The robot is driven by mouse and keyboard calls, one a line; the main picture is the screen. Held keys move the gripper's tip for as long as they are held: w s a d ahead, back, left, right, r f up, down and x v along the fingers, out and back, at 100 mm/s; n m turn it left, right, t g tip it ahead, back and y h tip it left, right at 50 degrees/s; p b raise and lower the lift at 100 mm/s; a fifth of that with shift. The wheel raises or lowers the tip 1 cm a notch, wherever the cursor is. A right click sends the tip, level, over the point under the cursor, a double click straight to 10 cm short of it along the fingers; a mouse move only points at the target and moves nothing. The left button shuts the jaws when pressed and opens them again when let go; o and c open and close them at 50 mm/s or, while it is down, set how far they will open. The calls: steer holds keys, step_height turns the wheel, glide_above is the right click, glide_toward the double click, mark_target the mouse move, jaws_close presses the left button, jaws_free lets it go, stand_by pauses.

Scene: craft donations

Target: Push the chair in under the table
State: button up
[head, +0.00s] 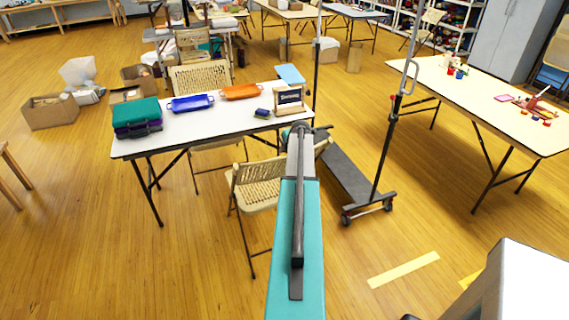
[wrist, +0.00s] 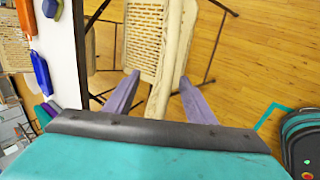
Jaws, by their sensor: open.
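The tan folding chair (head: 255,190) with a woven seat stands in front of the near side of the white table (head: 190,132). In the head view its seat lies in front of the table's near edge, and my arm hides part of its back. In the wrist view the chair (wrist: 146,42) has its seat beside the table edge (wrist: 62,60) on the left. My gripper (wrist: 159,78) is open. The chair's cream back frame lies between its two purple fingers; I cannot tell whether they touch it.
On the table are teal boxes (head: 137,116), a blue tray (head: 190,103), an orange tray (head: 241,91) and a small wooden frame (head: 290,100). Another chair (head: 200,78) stands on the far side. A wheeled rack (head: 367,207) stands right of the chair.

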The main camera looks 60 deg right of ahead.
steer(key=shift+w+d+f, duration=0.15)
steer(key=shift+w+f, duration=0.05)
steer(key=shift+f, duration=0.3)
jaws_close()
steer(key=shift+r, duration=0.1)
stand_by(1.2)
